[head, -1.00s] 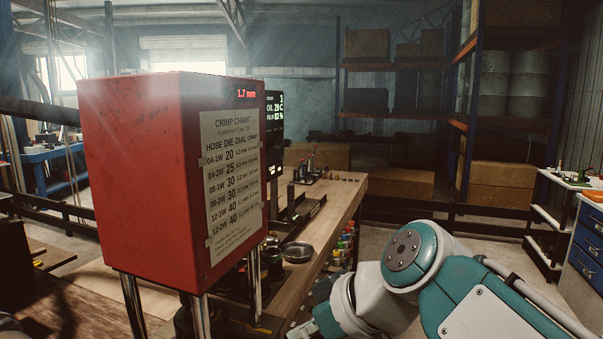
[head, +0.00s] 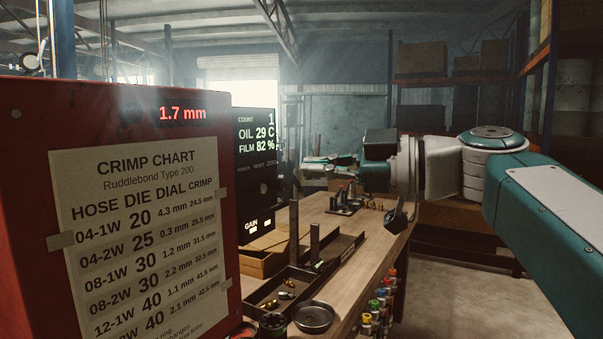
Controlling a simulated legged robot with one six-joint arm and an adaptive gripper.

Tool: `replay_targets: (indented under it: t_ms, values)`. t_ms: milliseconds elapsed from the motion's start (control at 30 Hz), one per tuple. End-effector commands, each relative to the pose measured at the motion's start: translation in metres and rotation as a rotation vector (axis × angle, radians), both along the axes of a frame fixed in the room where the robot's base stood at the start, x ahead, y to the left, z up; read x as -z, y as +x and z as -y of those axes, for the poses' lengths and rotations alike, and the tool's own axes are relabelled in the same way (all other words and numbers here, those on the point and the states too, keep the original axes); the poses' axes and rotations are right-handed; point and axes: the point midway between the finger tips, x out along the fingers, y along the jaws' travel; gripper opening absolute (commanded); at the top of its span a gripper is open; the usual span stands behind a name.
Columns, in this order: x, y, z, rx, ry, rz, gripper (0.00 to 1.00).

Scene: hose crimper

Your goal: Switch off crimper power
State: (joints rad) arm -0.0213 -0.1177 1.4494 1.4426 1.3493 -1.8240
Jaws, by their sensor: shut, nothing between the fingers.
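The red crimper cabinet (head: 20,200) fills the left of the head view, cut off by the frame edge. Its front has a lit red "1.7 mm" display (head: 183,114) and a crimp chart (head: 140,240). Behind it stands a black panel (head: 256,170) with lit readings of count 1, oil 29 C and film 82 %, and "GAIN" above two pale lit marks. I cannot make out a power switch.
The wooden bench (head: 365,240) carries a dark tray (head: 330,250) with upright posts and small brass parts, and a round metal dish (head: 313,317). Several coloured-cap bottles (head: 376,305) stand along its right side. Open floor (head: 450,290) lies right of the bench.

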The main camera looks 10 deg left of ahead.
Motion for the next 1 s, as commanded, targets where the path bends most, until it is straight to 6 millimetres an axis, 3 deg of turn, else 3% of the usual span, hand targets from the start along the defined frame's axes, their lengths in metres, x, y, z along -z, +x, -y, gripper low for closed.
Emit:
replay_targets:
  t_ms: [133, 567, 1000]
  values:
    - [-0.008, -0.001, -0.004, -0.020, 0.016, 0.046, 0.00]
    - [-0.008, 0.002, -0.007, -0.022, 0.020, 0.045, 0.00]
    - [-0.005, 0.016, -0.080, -0.024, 0.018, 0.044, 0.00]
